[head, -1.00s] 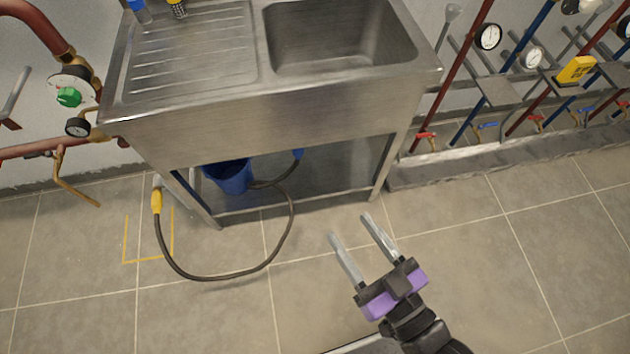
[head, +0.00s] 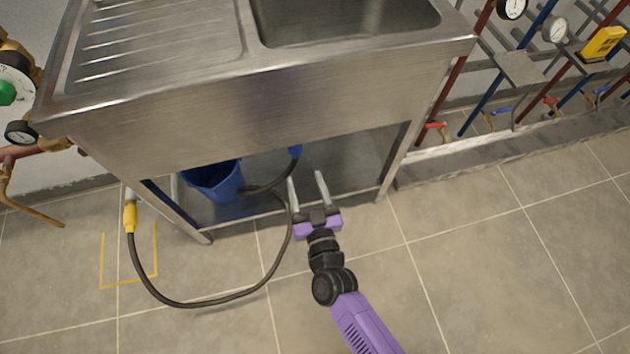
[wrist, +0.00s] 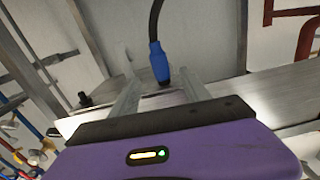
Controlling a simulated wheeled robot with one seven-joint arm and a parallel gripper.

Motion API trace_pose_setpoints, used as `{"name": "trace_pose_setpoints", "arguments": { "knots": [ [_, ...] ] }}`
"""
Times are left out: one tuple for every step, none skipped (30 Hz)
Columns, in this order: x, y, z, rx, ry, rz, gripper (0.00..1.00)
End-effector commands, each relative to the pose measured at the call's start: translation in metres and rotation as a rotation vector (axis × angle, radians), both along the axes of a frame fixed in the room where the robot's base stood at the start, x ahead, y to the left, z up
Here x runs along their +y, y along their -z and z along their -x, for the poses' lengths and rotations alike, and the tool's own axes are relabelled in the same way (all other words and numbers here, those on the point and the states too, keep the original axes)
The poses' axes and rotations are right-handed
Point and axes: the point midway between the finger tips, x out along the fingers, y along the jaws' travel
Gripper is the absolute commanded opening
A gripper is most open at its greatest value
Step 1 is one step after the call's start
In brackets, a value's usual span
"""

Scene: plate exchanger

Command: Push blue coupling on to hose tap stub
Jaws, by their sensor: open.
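The blue coupling (head: 295,151) is on the end of a dark hose (head: 254,291) under the sink. In the wrist view the blue coupling (wrist: 159,63) shows beyond my fingertips, roughly between them, with the hose running away from it. Whether it sits on a stub cannot be told; no hose tap stub is clearly visible. My gripper (head: 306,177) is open and empty, with its two fingers pointing under the sink, just short of the coupling. The hose's other end has a yellow coupling (head: 130,217) at the sink's left leg.
A steel sink (head: 275,85) overhangs the space, with legs at both sides. A blue bucket (head: 215,180) stands beneath it, left of my gripper. Pipes with gauges (head: 555,30) and valves line the right wall. The floor at the front right is clear.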

Motion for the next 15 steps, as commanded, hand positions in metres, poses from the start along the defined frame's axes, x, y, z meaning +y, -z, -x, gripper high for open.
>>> {"name": "trace_pose_setpoints", "arguments": {
  "knots": [
    [0.000,-0.002,-0.001,-0.008,0.002,0.010,0.55],
    [0.000,-0.002,-0.001,-0.010,0.002,0.016,0.55],
    [0.000,-0.002,-0.003,-0.012,0.002,0.020,0.55],
    [0.001,-0.001,-0.004,-0.013,0.002,0.023,0.55],
    [0.001,-0.001,-0.005,-0.013,0.002,0.023,0.55],
    [0.002,-0.001,-0.008,-0.013,0.002,0.023,0.55],
    [0.003,-0.001,-0.011,-0.014,0.002,0.022,0.55],
    [0.004,-0.001,-0.014,-0.014,0.002,0.021,0.55],
    [0.005,-0.001,-0.019,-0.014,0.002,0.020,0.55],
    [0.006,0.000,-0.022,-0.014,0.001,0.020,0.55],
    [0.007,0.000,-0.026,-0.013,0.001,0.021,0.55],
    [0.009,0.001,-0.031,-0.015,0.001,0.022,0.55],
    [0.010,0.001,-0.035,-0.014,0.001,0.021,0.55],
    [0.011,0.001,-0.039,-0.014,0.002,0.020,0.55],
    [0.012,0.000,-0.044,-0.014,0.001,0.019,0.55]
  ]
}}
